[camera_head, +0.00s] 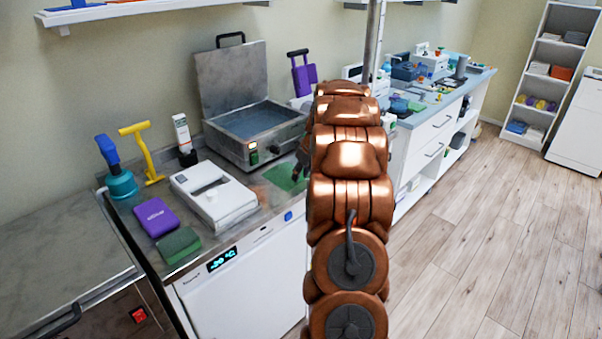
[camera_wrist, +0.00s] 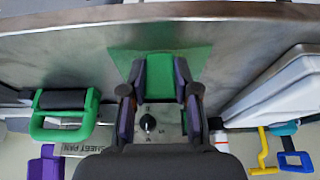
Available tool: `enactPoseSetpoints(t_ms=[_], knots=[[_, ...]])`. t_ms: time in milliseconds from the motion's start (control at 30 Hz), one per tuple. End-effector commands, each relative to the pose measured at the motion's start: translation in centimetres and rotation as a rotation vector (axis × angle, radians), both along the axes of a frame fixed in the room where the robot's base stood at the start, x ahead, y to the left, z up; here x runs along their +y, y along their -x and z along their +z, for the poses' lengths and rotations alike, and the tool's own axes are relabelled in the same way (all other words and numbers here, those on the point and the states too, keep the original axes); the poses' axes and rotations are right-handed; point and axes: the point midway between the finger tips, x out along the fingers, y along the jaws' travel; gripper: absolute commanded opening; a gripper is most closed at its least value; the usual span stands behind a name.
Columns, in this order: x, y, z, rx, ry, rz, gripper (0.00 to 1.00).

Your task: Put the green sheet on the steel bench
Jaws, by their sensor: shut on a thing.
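The green sheet (camera_head: 285,178) lies flat on the steel bench (camera_head: 262,196), in front of the open steel bath. In the wrist view, a bright green piece (camera_wrist: 160,77) stands between the fingers of my gripper (camera_wrist: 160,95), and a wider, darker green area (camera_wrist: 125,60) spreads flat on the steel surface (camera_wrist: 60,50) behind it. I cannot tell whether these are one piece. My gripper is shut on the bright green part, low over the bench. In the head view my arm hides most of the gripper.
A steel bath (camera_head: 255,125) with raised lid stands behind the gripper. A white device (camera_head: 213,195), a purple box (camera_head: 156,217) and a dark green block (camera_head: 179,245) sit to the left. The bench's front edge is close by; open floor (camera_head: 480,230) lies right.

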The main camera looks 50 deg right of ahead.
Motion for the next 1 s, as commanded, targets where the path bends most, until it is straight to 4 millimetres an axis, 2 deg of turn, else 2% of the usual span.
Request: enactPoseSetpoints(t_ms=[267,300,500,833,1000], knots=[[0.0,0.0,-0.9,0.0,0.0,0.0,0.0],[0.0,0.0,-0.7,0.0,0.0,-0.001,0.34],[0.0,0.0,-0.7,0.0,0.0,0.0,0.55],[0.0,0.0,-0.5,0.0,0.0,0.0,0.55],[0.0,0.0,0.5,0.001,0.0,0.0,0.55]])
